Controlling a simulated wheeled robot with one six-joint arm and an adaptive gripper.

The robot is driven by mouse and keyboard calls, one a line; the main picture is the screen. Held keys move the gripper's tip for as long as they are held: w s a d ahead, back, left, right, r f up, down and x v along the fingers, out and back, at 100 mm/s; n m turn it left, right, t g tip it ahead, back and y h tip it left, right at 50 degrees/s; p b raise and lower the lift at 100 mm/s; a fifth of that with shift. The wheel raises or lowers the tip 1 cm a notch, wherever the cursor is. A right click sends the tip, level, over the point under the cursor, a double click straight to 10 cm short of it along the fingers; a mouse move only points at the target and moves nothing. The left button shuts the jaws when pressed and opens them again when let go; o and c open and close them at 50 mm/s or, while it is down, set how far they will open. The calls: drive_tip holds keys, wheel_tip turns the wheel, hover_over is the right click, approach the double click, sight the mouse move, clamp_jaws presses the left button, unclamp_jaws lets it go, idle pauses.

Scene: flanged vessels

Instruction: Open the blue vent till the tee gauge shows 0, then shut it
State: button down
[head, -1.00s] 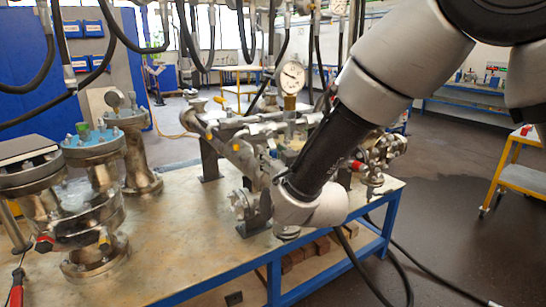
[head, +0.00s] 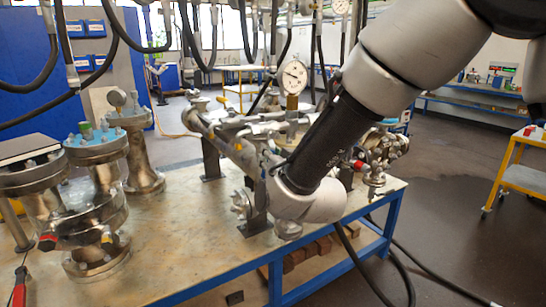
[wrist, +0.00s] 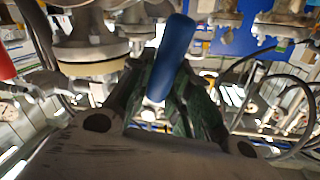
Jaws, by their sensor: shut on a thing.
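The blue vent handle (wrist: 172,55) stands up between the dark fingers of my gripper (wrist: 166,88) in the wrist view. My gripper is shut on it. In the head view my wrist hides the fingers and the handle. The gauge (head: 294,77) with a round white dial stands upright on the pipework, just left of my arm. Its needle is too small to read exactly.
Steel pipework (head: 225,140) with flanges runs along the bench (head: 185,235). Flanged vessels (head: 95,215) stand at the left of the bench. Black hoses hang above. A yellow trolley (head: 525,178) stands at the right on open floor.

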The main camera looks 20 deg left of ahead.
drive_tip(key=m, duration=0.1)
drive_tip(key=s+a+m, duration=0.1)
drive_tip(key=m, duration=0.1)
drive_tip(key=shift+r+g, duration=0.4)
drive_tip(key=m, duration=0.2)
drive_tip(key=s+r+m, duration=0.1)
drive_tip(key=shift+a+m+g, duration=0.3)
drive_tip(key=shift+g, duration=0.1)
drive_tip(key=shift+s+a+r+m+g+y, duration=0.15)
drive_tip(key=shift+r+m+g, duration=0.25)
drive_tip(key=shift+m, duration=0.65)
drive_tip(key=shift+s+a+r+m+g+y, duration=0.1)
drive_tip(key=shift+s+r+m+g, duration=0.1)
drive_tip(key=shift+r+m, duration=0.6)
drive_tip(key=shift+s+a+r+m+g+y, duration=0.15)
drive_tip(key=shift+r+m+g, duration=0.15)
drive_tip(key=shift+m, duration=0.95)
drive_tip(key=c, duration=1.3)
unclamp_jaws()
drive_tip(key=shift+r, duration=0.15)
